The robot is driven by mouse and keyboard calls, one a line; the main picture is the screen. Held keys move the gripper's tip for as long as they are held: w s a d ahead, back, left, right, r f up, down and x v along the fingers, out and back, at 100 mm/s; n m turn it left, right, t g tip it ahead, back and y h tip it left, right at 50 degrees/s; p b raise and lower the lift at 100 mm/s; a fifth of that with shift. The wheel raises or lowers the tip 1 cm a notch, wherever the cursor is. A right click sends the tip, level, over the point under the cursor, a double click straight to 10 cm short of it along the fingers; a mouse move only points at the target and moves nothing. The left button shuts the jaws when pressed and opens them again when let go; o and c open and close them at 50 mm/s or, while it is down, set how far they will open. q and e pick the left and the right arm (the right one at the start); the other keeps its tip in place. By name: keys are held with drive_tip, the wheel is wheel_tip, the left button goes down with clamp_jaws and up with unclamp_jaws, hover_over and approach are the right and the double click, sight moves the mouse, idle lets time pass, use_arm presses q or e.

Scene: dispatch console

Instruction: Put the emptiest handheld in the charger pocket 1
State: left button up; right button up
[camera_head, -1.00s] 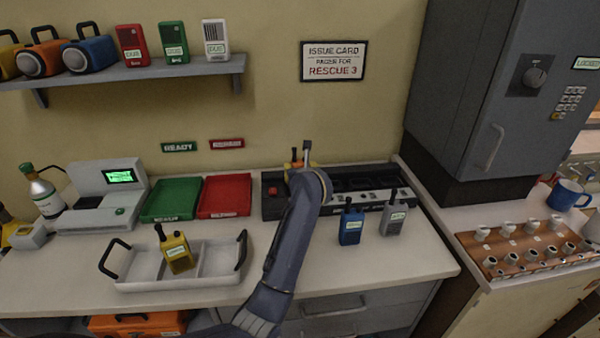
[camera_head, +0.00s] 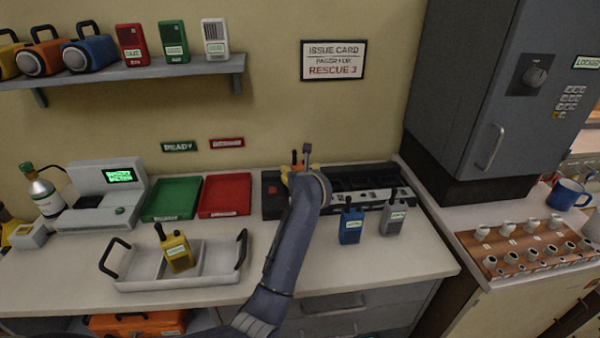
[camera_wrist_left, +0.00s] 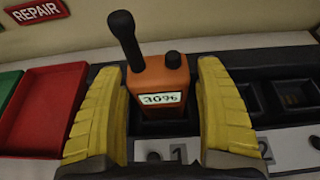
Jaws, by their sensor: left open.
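An orange handheld (camera_wrist_left: 160,92) with a black antenna and a label that seems to read 30% stands upright in the charger (camera_head: 268,205) pocket marked 1. My left gripper (camera_wrist_left: 160,110) is open, with one yellow finger on each side of it; I cannot tell whether they touch it. In the head view the forearm hides most of the handheld and gripper (camera_head: 300,168). A blue handheld (camera_head: 350,226) and a grey handheld (camera_head: 394,218) stand on the counter in front of the charger. A yellow handheld (camera_head: 177,251) stands tilted in the white tray (camera_head: 215,270). My right gripper is out of view.
Green (camera_head: 172,198) and red (camera_head: 225,194) trays lie left of the charger. A grey station (camera_head: 118,178) with a lit screen stands further left. A grey cabinet (camera_head: 480,110) rises at the right. Charger pocket 2 (camera_wrist_left: 290,98) looks empty.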

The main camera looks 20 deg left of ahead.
use_arm(q)
drive_tip(key=shift+v, duration=3.85)
drive_tip(key=shift+r, duration=0.1)
